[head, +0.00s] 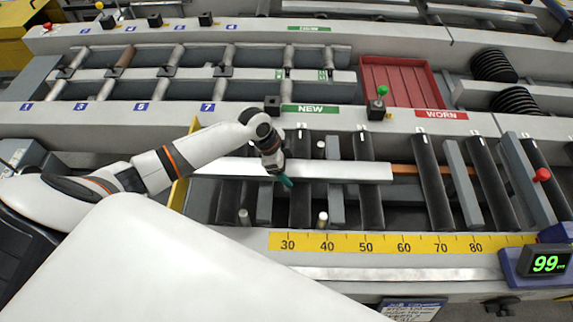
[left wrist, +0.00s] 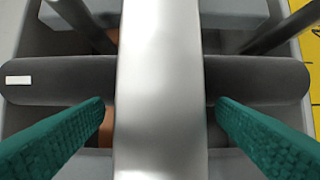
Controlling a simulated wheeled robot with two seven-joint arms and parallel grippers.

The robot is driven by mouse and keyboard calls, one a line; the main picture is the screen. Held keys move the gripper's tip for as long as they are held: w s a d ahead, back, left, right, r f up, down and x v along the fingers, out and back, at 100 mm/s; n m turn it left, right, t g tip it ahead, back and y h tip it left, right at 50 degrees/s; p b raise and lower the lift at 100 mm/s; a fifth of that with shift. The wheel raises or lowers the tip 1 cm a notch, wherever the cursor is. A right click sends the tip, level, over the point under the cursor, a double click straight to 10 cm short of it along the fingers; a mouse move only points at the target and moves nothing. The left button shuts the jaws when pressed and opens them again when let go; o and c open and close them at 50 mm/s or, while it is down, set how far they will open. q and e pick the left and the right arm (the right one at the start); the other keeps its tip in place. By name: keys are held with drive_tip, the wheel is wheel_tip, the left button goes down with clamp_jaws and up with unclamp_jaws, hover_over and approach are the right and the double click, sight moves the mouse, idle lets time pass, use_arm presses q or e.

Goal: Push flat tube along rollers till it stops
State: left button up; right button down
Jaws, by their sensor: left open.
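The flat tube (head: 340,171) is a long pale metal bar lying left to right across the dark rollers (head: 434,180). Its right end is near the 60 mark in the head view. My left gripper (head: 284,180) is over the tube. In the left wrist view the tube (left wrist: 160,80) runs between the two teal fingers of my left gripper (left wrist: 160,110), with a gap on each side. The fingers are open. A dark roller (left wrist: 255,80) passes under the tube. My right gripper is not in view.
A yellow scale (head: 400,243) runs along the front edge, with a green-digit display (head: 547,263) at its right. A red-knobbed bar (head: 530,180) stands across the rollers at the right. Behind is a red tray (head: 400,85). Rollers right of the tube are clear.

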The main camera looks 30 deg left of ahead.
use_arm(q)
drive_tip(key=shift+r, duration=0.1)
drive_tip(key=b+v, duration=0.1)
drive_tip(key=v, duration=1.1)
